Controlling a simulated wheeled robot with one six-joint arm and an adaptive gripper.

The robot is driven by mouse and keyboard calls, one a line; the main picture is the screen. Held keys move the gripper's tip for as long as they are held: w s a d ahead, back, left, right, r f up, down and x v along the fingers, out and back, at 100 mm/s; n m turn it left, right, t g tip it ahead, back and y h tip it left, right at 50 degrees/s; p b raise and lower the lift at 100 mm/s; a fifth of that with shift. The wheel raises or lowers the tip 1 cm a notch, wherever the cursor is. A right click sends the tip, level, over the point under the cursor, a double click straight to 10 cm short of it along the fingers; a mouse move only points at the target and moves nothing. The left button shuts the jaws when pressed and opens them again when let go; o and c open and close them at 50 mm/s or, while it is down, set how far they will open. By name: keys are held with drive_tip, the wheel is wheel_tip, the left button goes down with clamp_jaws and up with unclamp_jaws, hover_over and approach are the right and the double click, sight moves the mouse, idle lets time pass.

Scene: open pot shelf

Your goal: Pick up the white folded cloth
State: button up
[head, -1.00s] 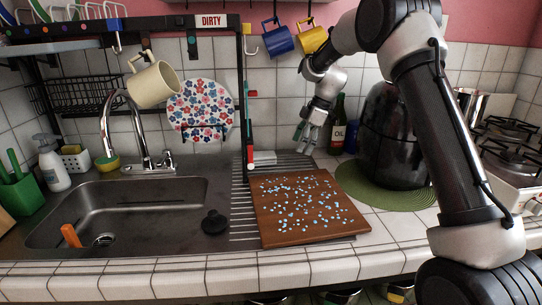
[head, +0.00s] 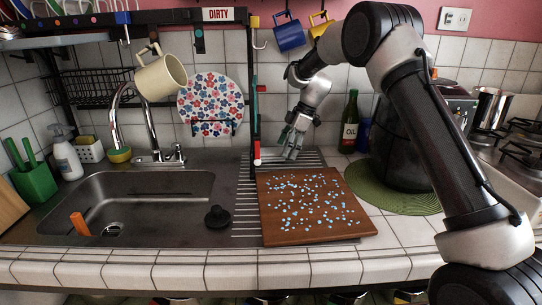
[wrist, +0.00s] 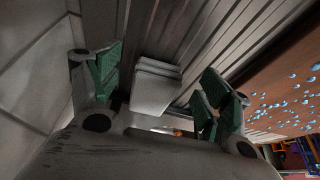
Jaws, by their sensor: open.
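The white folded cloth (wrist: 155,88) lies on the ribbed metal drainboard, near the tiled back wall. In the wrist view it shows as a pale folded block between my two green-padded fingers. My gripper (wrist: 160,68) is open, with one finger to each side of the cloth in that view and a visible gap to both. In the head view my gripper (head: 289,147) points down over the back of the drainboard, by the black rack post. There the cloth is mostly hidden behind the post and my gripper.
A brown cutting board (head: 312,228) with blue specks lies just in front. The black rack post (head: 254,115) stands close to the left. The oil bottle (head: 349,125) and a dark rounded appliance (head: 397,155) are to the right; the sink (head: 135,205) is at left.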

sight(274, 150)
drive_tip(key=a, duration=0.4)
drive_tip(key=shift+s+a, duration=0.2)
drive_tip(key=shift+f, duration=0.55)
drive_tip(key=c, duration=1)
drive_tip(key=shift+r, duration=0.1)
drive_tip(key=shift+r, duration=0.3)
wheel_tip(274, 150, up, 3)
drive_tip(key=s+d, duration=0.2)
drive_tip(key=d, duration=0.3)
drive_tip(key=s+d, duration=0.3)
drive_tip(key=d, duration=0.3)
drive_tip(key=s+d, duration=0.2)
drive_tip(key=d, duration=0.3)
drive_tip(key=shift+s+d+f, duration=0.15)
drive_tip(key=shift+s+d, duration=0.05)
drive_tip(key=shift+s, duration=0.05)
